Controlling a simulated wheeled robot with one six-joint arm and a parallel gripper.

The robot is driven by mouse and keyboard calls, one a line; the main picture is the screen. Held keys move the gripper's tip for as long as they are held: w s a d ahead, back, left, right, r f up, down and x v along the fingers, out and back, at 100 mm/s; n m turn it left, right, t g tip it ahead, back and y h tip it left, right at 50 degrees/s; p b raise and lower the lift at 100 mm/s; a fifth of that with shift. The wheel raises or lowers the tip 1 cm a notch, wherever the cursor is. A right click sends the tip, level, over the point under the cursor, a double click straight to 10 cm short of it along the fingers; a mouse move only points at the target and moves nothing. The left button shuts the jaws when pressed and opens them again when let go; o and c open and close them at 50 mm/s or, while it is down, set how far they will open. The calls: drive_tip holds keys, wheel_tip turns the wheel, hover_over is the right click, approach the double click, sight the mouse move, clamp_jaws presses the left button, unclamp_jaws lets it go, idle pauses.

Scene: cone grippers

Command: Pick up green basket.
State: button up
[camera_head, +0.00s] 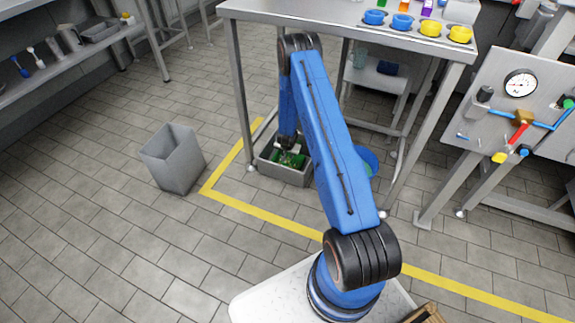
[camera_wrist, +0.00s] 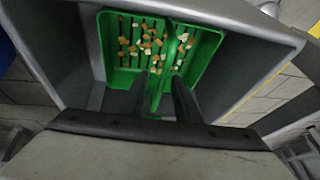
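The green basket (camera_wrist: 113,58) sits inside a grey crate (camera_wrist: 252,70) in the wrist view and holds many small brown and pale pieces. Its upright green handle (camera_wrist: 160,82) runs down the middle of the view. The dark fingers of my gripper (camera_wrist: 160,98) reach into the crate, one on each side of the handle, with space between them, so the gripper looks open around it. In the head view the green basket (camera_head: 296,160) shows partly inside the grey crate (camera_head: 284,173); my arm hides part of the area.
A grey bin (camera_head: 172,158) stands to the left. A blue round container (camera_head: 369,158) is right behind my arm. A gauge panel (camera_head: 522,105) stands at right.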

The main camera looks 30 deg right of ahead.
sight(287, 164)
drive_tip(key=shift+x, duration=1.6)
drive_tip(key=shift+a+f, duration=0.1)
drive_tip(key=shift+f, duration=0.15)
clamp_jaws()
